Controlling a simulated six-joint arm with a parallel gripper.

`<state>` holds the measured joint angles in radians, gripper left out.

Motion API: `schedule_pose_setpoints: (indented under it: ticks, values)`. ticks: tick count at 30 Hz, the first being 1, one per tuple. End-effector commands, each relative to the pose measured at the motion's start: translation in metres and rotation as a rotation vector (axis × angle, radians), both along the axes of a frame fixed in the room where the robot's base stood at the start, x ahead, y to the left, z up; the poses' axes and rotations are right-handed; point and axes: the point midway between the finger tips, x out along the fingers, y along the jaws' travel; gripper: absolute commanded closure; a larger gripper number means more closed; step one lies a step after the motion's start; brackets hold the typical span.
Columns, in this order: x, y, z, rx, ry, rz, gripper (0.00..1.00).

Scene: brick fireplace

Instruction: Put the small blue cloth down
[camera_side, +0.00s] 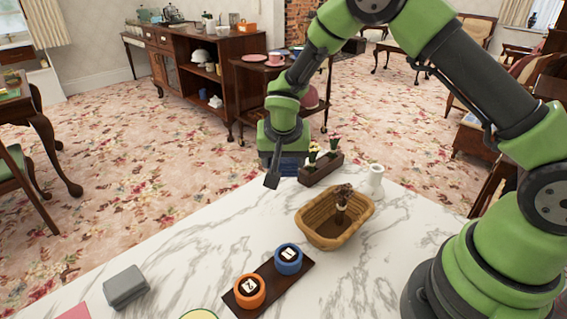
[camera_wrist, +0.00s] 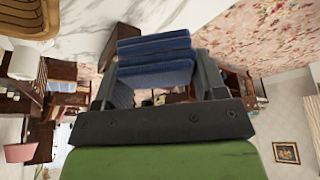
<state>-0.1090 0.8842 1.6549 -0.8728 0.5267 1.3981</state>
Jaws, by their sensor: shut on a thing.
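The small blue cloth (camera_wrist: 155,62) is folded in layers between the two fingers of my gripper (camera_wrist: 158,80) in the wrist view. In the side view my gripper (camera_side: 277,172) is at the far edge of the marble table (camera_side: 215,235), just left of a planter box. The blue cloth (camera_side: 290,167) shows there as a dark blue patch, partly hidden by a finger. The cloth appears held up; I cannot tell how far it is above the table.
The planter box (camera_side: 322,168) with flowers and a white vase (camera_side: 376,178) stand along the far edge. A wicker basket (camera_side: 325,237) is nearer, with a dark tray (camera_side: 268,288) holding an orange and a blue cup. The left-middle marble is bare.

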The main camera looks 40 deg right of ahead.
Motion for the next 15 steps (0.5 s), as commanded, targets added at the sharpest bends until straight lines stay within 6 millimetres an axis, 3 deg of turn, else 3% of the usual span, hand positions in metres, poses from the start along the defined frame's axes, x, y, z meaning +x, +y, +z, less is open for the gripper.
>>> schedule_pose_setpoints:
  ticks: [15]
  values:
    - [0.0037, 0.0061, 0.0011, -0.004, -0.004, 0.0, 0.61]
